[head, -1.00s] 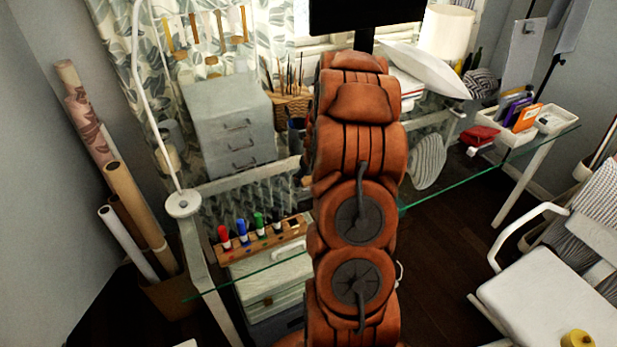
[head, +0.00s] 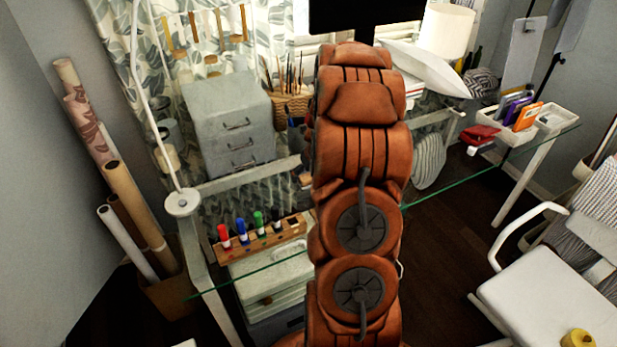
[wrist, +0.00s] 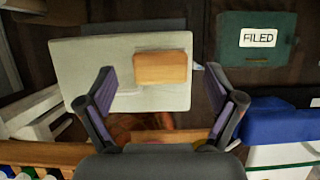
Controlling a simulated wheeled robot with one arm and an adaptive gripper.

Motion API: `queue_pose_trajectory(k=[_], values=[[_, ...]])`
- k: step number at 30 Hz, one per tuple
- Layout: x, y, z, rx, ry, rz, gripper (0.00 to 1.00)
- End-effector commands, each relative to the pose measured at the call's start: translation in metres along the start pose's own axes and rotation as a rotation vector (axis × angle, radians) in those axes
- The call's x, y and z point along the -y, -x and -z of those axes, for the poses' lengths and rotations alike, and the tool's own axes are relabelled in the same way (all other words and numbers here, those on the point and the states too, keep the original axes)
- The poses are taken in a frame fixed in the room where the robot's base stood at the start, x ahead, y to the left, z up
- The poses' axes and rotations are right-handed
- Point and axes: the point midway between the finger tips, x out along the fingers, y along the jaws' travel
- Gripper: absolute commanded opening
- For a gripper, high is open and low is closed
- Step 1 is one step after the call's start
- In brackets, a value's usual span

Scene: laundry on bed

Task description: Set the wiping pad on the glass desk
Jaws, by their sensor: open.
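In the wrist view, a small tan block (wrist: 163,66), which looks like the wiping pad, lies over a pale grey rectangular surface. My gripper (wrist: 159,76) is open, with one finger on each side of the block. I see no finger touching it, and cannot tell the height between them. In the head view, the glass desk (head: 480,168) runs across the room with its green edge toward me. My arm covers its middle and hides the gripper there. I cannot tell whether the block rests on the glass or on something beneath it.
A wooden marker rack (head: 262,240) stands on the left of the desk, near a grey drawer unit (head: 230,118). A white tray of colored items (head: 520,138) is at the right. A green box marked FILED (wrist: 258,37) and a blue object (wrist: 280,122) lie right of my gripper.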

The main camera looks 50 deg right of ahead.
Motion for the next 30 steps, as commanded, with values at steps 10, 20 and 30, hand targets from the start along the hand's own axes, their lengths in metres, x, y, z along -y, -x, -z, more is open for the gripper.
queue_pose_trajectory(k=[10, 20, 30], values=[[0.001, 0.044, 0.000, 0.004, -0.001, 0.003, 0.92], [0.001, 0.084, 0.000, 0.003, -0.001, 0.002, 0.92], [0.000, 0.098, 0.000, 0.000, 0.002, 0.000, 0.92]])
